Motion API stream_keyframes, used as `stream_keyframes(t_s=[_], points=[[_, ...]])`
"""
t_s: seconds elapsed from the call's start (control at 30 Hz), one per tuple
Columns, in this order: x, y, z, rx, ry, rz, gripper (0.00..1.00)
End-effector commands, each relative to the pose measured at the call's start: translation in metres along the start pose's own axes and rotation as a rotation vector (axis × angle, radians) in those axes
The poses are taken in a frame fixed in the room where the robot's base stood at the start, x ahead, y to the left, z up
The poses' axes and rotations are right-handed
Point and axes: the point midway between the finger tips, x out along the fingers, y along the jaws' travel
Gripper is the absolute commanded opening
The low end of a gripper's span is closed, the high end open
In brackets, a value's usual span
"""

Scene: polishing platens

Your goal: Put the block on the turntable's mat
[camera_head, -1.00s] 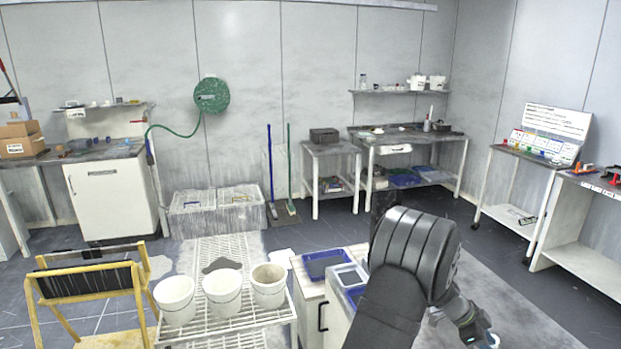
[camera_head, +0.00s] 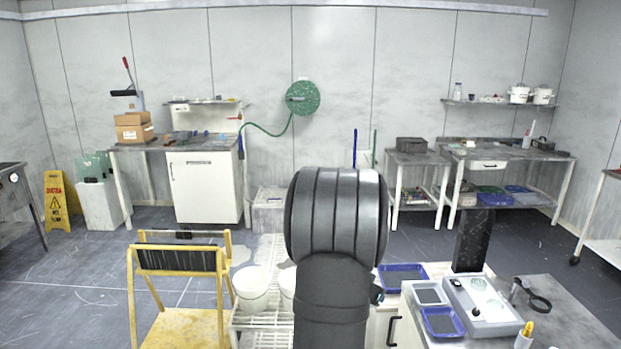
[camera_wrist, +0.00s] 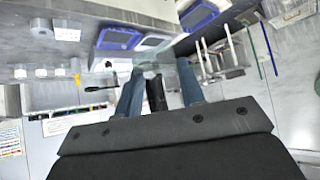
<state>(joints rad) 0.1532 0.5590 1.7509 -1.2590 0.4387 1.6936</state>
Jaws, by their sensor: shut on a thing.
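In the wrist view my gripper (camera_wrist: 159,72) has two blue-grey fingers pointing away from the camera. A narrow dark piece (camera_wrist: 156,95), seemingly the block, shows between them; its full shape is hidden. In the head view my own dark arm fills the middle and hides my gripper. I cannot pick out the turntable or its mat for sure. A grey device (camera_head: 482,308) with round parts on its top stands on the worktop at the lower right of the head view.
Blue trays (camera_head: 443,322) (camera_head: 402,276) lie near the grey device, with a ring-shaped stand (camera_head: 530,294) to its right. White pots (camera_head: 252,290) stand on a wire rack left of my arm. A yellow chair (camera_head: 180,300) is further left. Benches line the back wall.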

Motion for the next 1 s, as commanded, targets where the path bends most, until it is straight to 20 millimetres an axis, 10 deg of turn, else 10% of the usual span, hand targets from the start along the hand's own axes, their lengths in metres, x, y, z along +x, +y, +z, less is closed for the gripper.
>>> stream_keyframes(t_s=[0.2, 0.5, 0.77, 1.0], points=[[-0.058, -0.078, 0.045, -0.202, -0.001, -0.198, 0.07], [-0.097, -0.117, 0.079, -0.329, -0.002, -0.321, 0.07], [-0.086, -0.107, 0.07, -0.298, -0.003, -0.291, 0.07], [-0.031, -0.037, 0.025, -0.099, -0.005, -0.098, 0.07]])
